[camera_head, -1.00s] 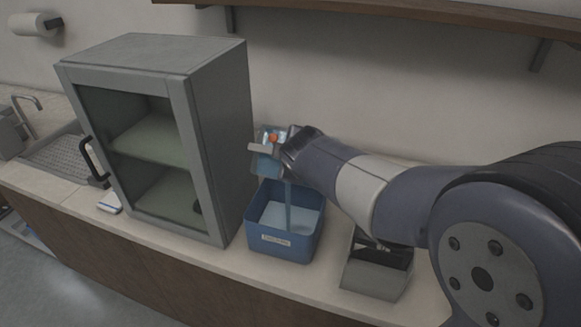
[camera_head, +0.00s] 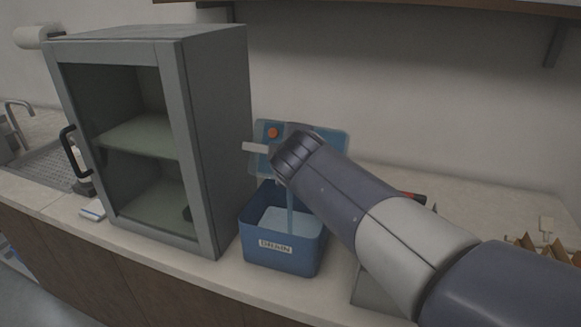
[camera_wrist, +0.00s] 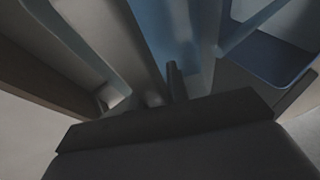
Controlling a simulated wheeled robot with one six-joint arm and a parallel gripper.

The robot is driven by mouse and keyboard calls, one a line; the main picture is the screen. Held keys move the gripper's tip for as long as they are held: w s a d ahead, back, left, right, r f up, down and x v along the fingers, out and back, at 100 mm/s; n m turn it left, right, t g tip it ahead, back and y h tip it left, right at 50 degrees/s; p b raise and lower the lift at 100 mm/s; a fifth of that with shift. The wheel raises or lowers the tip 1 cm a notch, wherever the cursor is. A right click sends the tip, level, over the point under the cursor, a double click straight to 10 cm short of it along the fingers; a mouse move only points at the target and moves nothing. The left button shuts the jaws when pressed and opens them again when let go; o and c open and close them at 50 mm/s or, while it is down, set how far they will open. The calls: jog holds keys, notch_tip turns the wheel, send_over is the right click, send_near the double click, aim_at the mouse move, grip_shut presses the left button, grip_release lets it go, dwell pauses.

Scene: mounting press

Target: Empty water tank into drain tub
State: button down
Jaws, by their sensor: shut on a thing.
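The water tank (camera_head: 335,140) is a translucent blue box with an orange cap, in the head view behind and around the end of my arm. It is held tilted above the drain tub, and a stream of water falls from it. The blue drain tub (camera_head: 283,262), labelled DRAIN, stands on the counter with water in it. My gripper (camera_head: 268,149) is shut on the tank; my wrist hides most of the grip. The wrist view is dark and close, with a dark finger (camera_wrist: 175,80) against a blue surface. The tub also seems to show there at upper right (camera_wrist: 262,55).
A grey glass-fronted cabinet (camera_head: 213,140) stands close on the left of the tub. A sink (camera_head: 45,160) lies at the far left. A grey box (camera_head: 372,288) is partly behind my arm. A shelf (camera_head: 420,5) hangs above. A brown rack (camera_head: 535,255) is at right.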

jog(key=s+a+f+n+t+b, duration=0.1)
jog(key=t+b, duration=0.5)
jog(key=b, duration=2.4)
notch_tip(320, 180, down, 4)
jog(key=s+n, duration=0.1)
jog(key=s, duration=0.1)
jog(key=shift+s+a+r+t, duration=0.15)
jog(key=shift+s+r+t, duration=0.05)
jog(key=shift+s+t, duration=0.2)
jog(key=shift+s+r+n+b, duration=0.1)
jog(key=shift+r+n+b, duration=0.2)
jog(key=shift+b, duration=0.35)
jog(key=shift+s+r+p, duration=0.1)
jog(key=shift+r+p, duration=0.85)
jog(key=shift+p, duration=0.05)
